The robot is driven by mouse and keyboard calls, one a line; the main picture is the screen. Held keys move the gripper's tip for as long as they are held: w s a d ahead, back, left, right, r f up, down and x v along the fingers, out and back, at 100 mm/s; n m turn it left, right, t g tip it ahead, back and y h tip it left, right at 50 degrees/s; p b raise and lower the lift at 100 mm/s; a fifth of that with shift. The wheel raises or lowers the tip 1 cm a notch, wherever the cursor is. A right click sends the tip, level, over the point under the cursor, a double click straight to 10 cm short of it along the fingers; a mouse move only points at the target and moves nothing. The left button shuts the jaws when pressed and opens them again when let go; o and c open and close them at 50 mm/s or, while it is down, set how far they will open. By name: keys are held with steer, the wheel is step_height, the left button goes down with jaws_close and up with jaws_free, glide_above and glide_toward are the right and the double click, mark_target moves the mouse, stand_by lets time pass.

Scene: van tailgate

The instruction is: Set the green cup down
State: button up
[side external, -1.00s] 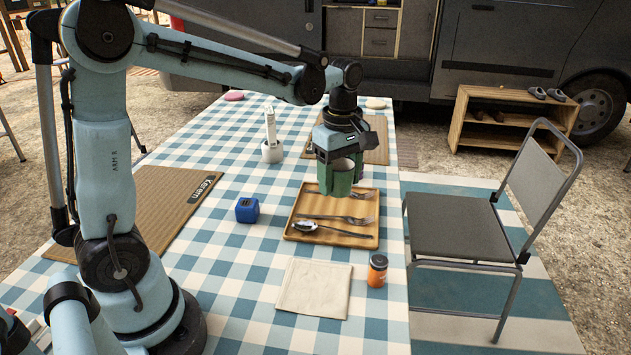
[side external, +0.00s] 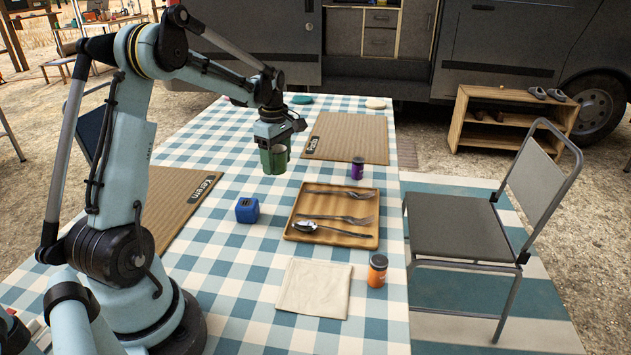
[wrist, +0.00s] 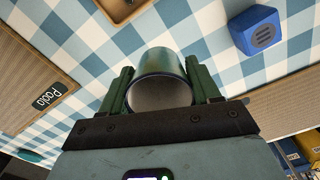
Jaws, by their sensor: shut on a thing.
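The green cup (side external: 279,163) is between the fingers of my gripper (side external: 273,158), over the checked tablecloth left of the Paolo mat. My gripper points down and is shut on the cup. In the wrist view, the cup (wrist: 160,82) shows its round rim and dark inside, with a green finger on each side. The cup looks upright. I cannot tell whether its base is touching the cloth.
A wooden tray (side external: 366,238) with cutlery lies right of centre, with a purple jar (side external: 357,168) behind it. A blue box (side external: 247,210), an orange jar (side external: 377,270) and a napkin (side external: 314,288) stand nearer. The Paolo mat (side external: 350,135) is bare.

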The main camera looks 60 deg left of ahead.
mark_target(273, 186)
steer(key=a+f, duration=0.1)
steer(key=a, duration=0.1)
steer(key=shift+s+a+f, duration=0.15)
steer(key=shift+a+f, duration=0.15)
steer(key=shift+f, duration=2)
steer(key=shift+f, duration=0.15)
steer(key=o, duration=1.1)
